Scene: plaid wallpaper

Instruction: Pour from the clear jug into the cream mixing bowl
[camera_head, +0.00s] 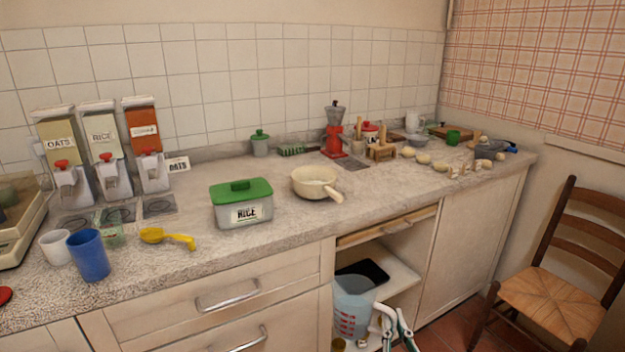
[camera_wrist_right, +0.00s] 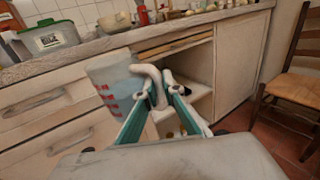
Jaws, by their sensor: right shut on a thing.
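The clear jug (camera_head: 352,310), bluish with red measuring marks, is low in front of the counter at the open cupboard, below the worktop. My right gripper (camera_head: 391,318) is shut on its handle. The wrist view shows the jug (camera_wrist_right: 110,84) upright or nearly so, with its pale handle between the fingers of my right gripper (camera_wrist_right: 158,98). I cannot tell how full it is. The cream mixing bowl (camera_head: 308,190), with a stubby handle, sits on the worktop near the front edge, above and left of the jug. My left gripper is in neither view.
The worktop (camera_head: 285,240) juts out over the open cupboard shelf (camera_head: 400,277). A green-lidded rice box (camera_head: 241,212) stands left of the bowl. A wooden chair (camera_head: 560,290) stands right.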

